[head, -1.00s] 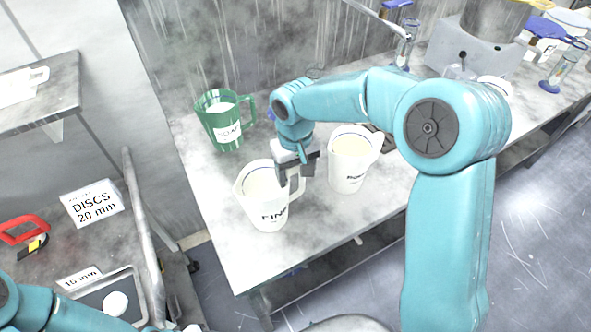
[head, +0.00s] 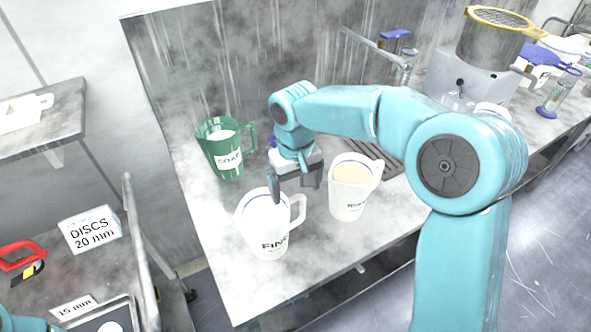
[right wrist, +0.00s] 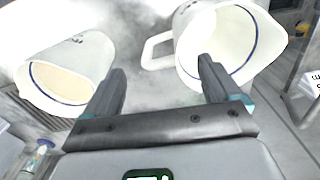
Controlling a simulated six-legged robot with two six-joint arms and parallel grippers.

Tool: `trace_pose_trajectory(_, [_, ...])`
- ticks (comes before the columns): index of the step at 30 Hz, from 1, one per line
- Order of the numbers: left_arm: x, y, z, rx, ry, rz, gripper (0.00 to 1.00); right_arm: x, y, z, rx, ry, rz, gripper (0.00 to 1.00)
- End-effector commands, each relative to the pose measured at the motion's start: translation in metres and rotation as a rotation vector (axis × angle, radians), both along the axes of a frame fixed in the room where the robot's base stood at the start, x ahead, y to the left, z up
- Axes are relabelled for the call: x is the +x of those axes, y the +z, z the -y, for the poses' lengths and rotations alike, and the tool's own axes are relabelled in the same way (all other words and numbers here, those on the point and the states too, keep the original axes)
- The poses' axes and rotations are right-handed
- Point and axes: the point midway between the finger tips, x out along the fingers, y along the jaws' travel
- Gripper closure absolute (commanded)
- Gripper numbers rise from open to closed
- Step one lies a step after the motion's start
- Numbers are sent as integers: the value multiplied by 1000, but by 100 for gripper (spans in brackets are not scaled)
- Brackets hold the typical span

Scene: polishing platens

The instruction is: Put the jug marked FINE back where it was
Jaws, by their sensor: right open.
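The white FINE jug (head: 262,235) stands upright on the light bench, its handle towards the right. It also shows at the upper right of the right wrist view (right wrist: 222,45). My right gripper (head: 296,188) is open and empty above the handle side of this jug. In the right wrist view the handle shows beyond and between my fingertips (right wrist: 162,72); I cannot tell whether they still surround it. Only a bit of my left arm shows at the lower left; its gripper is out of view.
A second white jug (head: 349,190) holding cream liquid stands close to the right of my gripper; its label is unclear. A green jug marked SOAP (head: 222,158) stands behind FINE. A slotted dark grid (head: 385,160) lies behind the second jug. Bare bench (head: 222,255) lies left of FINE.

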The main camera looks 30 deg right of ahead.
Motion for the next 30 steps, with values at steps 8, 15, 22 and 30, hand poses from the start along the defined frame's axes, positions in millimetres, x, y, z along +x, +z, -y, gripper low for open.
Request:
trace_pose_trajectory(8, [0,-1,0,0,0,0,61,1,56,-1,1,1,2,10])
trace_pose_trajectory(15, [0,0,0,0,0,0,61,0,69,0,0,1,-1,10])
trace_pose_trajectory(22, [0,0,0,0,0,0,61,0,69,0,0,1,-1,10])
trace_pose_trajectory(30, [0,0,0,0,0,0,61,0,69,0,0,1,-1,10])
